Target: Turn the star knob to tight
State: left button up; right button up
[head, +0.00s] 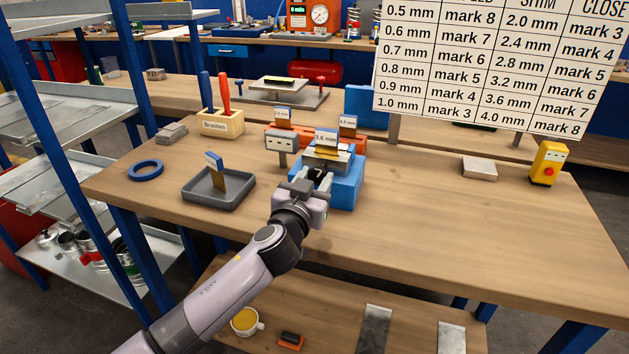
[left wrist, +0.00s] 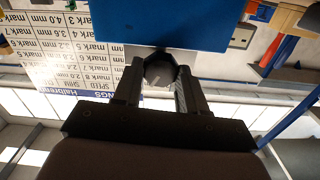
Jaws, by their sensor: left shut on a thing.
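The dark star knob (head: 318,172) is on the front of a blue block-like device (head: 348,190) on the workbench. My left gripper (head: 312,180) reaches it from the front and is shut on the knob. In the left wrist view the black knob (left wrist: 160,68) sits between the two fingers of my left gripper (left wrist: 158,82), below the blue body (left wrist: 165,22). A card reading 3.6 mm (head: 326,138) stands on top of the device. The gripper partly hides the knob, and I cannot read its turn position. My right gripper is not in view.
A grey tray (head: 232,199) holding a tagged shim (head: 217,176) is left of the device. A settings board (head: 490,70) rises behind. The bench's right front is clear.

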pick_arm(q)
jog(key=m, duration=0.3)
jog(key=shift+m, duration=0.3)
jog(key=m, duration=0.3)
jog(key=shift+m, duration=0.3)
jog(key=m+p, duration=0.1)
jog(key=m, duration=0.2)
jog(key=shift+m, duration=0.4)
jog(key=m, duration=0.3)
jog(key=shift+m+p, duration=0.3)
jog(key=shift+p, duration=0.1)
jog(key=m+p, duration=0.1)
jog(key=m, duration=0.2)
jog(key=shift+m, duration=0.3)
jog(key=m+p, duration=0.1)
jog(key=m, duration=0.3)
jog(key=shift+f+m, duration=0.1)
jog(key=shift+m, duration=0.2)
jog(key=m, duration=0.6)
